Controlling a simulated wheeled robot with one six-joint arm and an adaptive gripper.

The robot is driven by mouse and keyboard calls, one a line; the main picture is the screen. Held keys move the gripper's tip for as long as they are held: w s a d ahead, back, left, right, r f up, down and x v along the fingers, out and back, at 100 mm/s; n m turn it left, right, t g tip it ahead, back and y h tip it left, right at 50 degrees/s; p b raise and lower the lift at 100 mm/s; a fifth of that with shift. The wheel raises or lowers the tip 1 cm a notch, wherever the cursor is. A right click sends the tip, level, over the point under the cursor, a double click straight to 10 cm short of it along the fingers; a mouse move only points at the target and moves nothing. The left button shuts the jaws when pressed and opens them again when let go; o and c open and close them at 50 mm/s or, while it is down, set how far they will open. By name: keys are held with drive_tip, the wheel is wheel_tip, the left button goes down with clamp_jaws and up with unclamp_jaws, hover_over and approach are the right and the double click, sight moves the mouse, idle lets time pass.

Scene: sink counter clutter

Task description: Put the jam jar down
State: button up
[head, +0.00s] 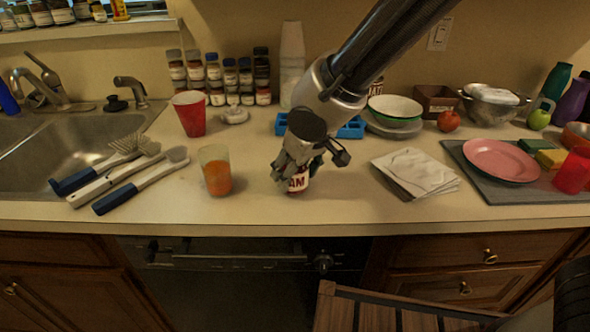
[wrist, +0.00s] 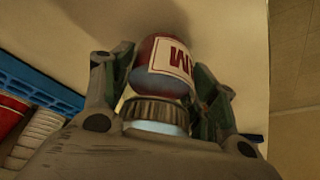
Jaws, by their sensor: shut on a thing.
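The jam jar (head: 297,182) is at the counter's front middle in the head view, with a red body and a white label reading "AM". My gripper (head: 296,163) is above it, with its fingers closed around its upper part. In the wrist view, the jar (wrist: 165,62) sits between the two fingers of my gripper (wrist: 160,85), its ribbed lid end nearest the camera. The jar's base is at or very near the counter (head: 330,215); I cannot tell whether it touches. Much of the jar is hidden by the fingers in the head view.
A glass with orange drink (head: 217,178) stands left of the jar, near brushes (head: 140,185). Napkins (head: 415,172) lie to the right. A blue tray (head: 352,128) is behind my gripper. Bare counter surrounds the jar, and the front edge is close.

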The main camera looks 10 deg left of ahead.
drive_tip(key=shift+f, duration=0.1)
drive_tip(key=o, duration=1.3)
drive_tip(key=shift+r, duration=0.45)
drive_tip(key=v, duration=1.1)
drive_tip(key=shift+s+d+r, duration=0.1)
drive_tip(key=shift+s+r, duration=0.05)
drive_tip(key=shift+r, duration=0.05)
